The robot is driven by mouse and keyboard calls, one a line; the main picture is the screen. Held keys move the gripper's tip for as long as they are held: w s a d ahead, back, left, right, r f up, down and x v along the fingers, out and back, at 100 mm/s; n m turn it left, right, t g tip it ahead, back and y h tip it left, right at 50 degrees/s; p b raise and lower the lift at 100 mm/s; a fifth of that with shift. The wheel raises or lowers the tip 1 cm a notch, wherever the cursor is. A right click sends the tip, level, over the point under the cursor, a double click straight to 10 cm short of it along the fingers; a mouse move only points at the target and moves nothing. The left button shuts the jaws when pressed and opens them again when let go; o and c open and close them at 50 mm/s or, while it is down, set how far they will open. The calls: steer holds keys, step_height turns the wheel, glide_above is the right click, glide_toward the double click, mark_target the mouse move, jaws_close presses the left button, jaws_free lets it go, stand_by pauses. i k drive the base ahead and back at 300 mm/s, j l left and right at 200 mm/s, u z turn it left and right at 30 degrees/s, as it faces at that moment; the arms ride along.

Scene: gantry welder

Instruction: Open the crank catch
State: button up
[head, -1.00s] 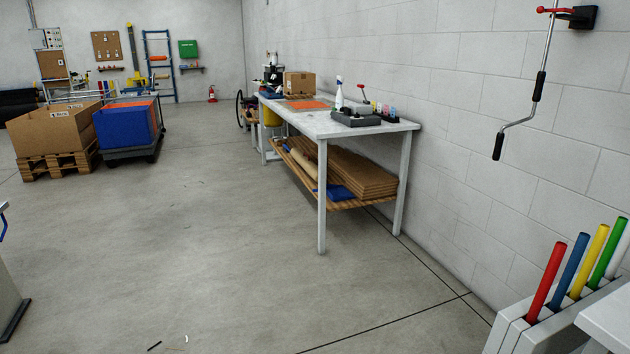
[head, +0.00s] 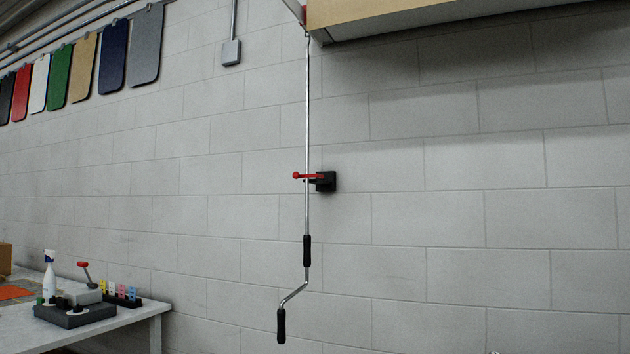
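The crank catch is a black block (head: 326,181) on the white block wall, with a red lever (head: 308,176) reaching left across the crank rod. The crank (head: 307,120) is a thin metal rod hanging nearly vertical from under a housing at the top. It bends near its lower end and has two black grips (head: 307,250). The rod passes at the catch, behind or within the red lever; the exact fit is too small to tell. My gripper is not in view.
A wood-coloured housing (head: 450,18) overhangs at the top right. A white workbench (head: 120,325) with a spray bottle (head: 49,275) and small items stands at the lower left. Coloured sheets (head: 110,60) hang upper left. The wall right of the crank is clear.

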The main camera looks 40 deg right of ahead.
mark_target(297, 175)
steer(key=i+l+z, duration=0.1)
steer(key=i+z, duration=0.35)
steer(key=i+j+z, duration=0.1)
steer(key=i+z, duration=0.3)
steer(key=i, duration=0.15)
